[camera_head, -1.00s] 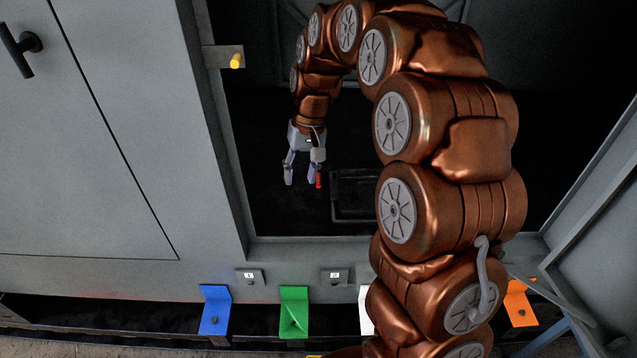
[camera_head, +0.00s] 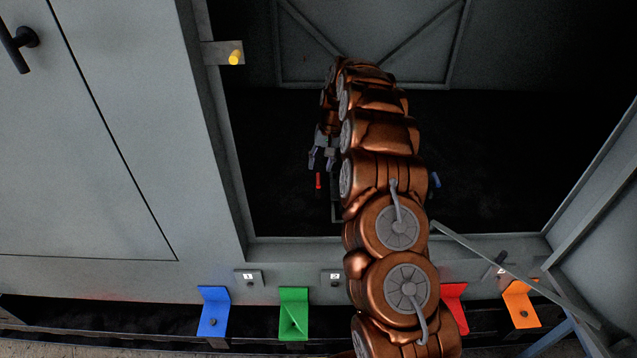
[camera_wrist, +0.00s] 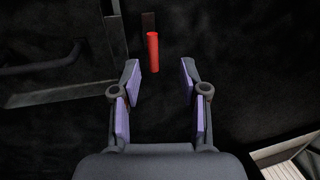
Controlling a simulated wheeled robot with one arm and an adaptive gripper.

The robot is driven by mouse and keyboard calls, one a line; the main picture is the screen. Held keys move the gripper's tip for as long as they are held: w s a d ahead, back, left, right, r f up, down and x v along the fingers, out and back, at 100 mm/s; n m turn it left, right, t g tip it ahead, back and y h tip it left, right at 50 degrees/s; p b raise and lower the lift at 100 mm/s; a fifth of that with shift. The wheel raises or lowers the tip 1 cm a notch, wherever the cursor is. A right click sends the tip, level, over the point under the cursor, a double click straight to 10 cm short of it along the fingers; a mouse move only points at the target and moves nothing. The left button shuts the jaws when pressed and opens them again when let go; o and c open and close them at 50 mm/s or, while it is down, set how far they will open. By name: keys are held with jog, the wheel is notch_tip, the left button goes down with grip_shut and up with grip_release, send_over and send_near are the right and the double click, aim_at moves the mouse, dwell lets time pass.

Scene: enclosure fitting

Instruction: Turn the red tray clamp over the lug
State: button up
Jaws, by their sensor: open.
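The red tray clamp (camera_head: 318,181) is a small upright red bar inside the dark enclosure. It also shows in the wrist view (camera_wrist: 153,52), just beyond the open fingertips and between their lines. My gripper (camera_head: 322,163) is open and empty; its purple-padded fingers (camera_wrist: 160,75) point toward the clamp without touching it. The dark tray (camera_wrist: 60,96), with a bar handle, lies left of the clamp in the wrist view. In the head view my arm hides most of the tray. I cannot clearly make out the lug; a small dark brown piece (camera_wrist: 148,22) sits just behind the clamp.
A blue piece (camera_head: 434,181) shows right of my arm. A yellow peg (camera_head: 235,57) sticks out at the opening's upper left. Blue (camera_head: 213,312), green (camera_head: 293,313), red (camera_head: 453,305) and orange (camera_head: 520,304) tabs line the front below the sill. A thin bar crosses the lower right.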

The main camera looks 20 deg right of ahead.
aim_at(319, 180)
jog(key=shift+w+d+p+x, duration=0.1)
jog(key=shift+d+p+x, duration=0.2)
jog(key=shift+x, duration=1.2)
jog(key=shift+w+d+p+x, duration=0.1)
jog(key=shift+d+p+x, duration=0.15)
jog(key=shift+x, duration=1.25)
jog(key=shift+w+d+p+x, duration=0.2)
jog(key=shift+p+x, duration=0.1)
jog(key=shift+x, duration=1.2)
jog(key=shift+f, duration=0.15)
jog(key=shift+c, duration=0.3)
grip_shut()
